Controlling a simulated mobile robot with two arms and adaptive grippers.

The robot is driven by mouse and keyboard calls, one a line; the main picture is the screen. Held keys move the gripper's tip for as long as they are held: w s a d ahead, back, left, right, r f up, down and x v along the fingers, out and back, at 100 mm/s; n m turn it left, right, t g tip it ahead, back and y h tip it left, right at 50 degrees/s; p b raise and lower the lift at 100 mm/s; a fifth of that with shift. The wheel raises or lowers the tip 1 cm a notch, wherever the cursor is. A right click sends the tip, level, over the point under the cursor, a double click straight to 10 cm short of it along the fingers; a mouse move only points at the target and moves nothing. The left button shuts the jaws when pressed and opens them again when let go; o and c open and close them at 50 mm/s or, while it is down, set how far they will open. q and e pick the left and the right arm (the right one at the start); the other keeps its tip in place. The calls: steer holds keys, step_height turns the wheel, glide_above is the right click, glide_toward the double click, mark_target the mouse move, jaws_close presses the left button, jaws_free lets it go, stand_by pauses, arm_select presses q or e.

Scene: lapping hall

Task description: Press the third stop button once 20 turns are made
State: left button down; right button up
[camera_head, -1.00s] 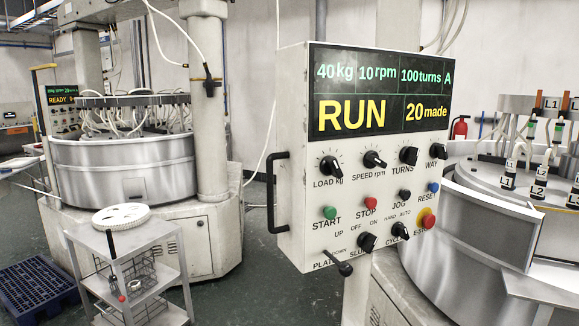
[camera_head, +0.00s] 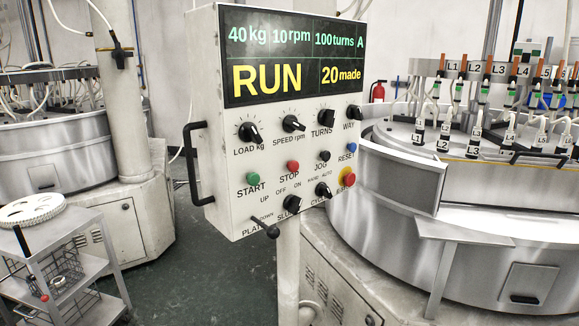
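A white control box (camera_head: 222,150) on a post stands in the middle of the head view. Its display (camera_head: 290,60) reads RUN, 20 made, 40 kg, 10 rpm, 100 turns, A. The red STOP button (camera_head: 293,166) sits between the green START button (camera_head: 252,179) and the black JOG button (camera_head: 324,156). The blue RESET button (camera_head: 351,147) and a red E-stop on yellow (camera_head: 348,180) are at the right side. The lower labels are partly covered by knobs. Neither of my grippers shows in the view.
A large round lapping machine (camera_head: 400,235) with labelled hoses stands right of the box. Another machine (camera_head: 60,150) stands at the left. A small metal trolley (camera_head: 75,255) with a white disc is at the lower left. Green floor is open between trolley and post.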

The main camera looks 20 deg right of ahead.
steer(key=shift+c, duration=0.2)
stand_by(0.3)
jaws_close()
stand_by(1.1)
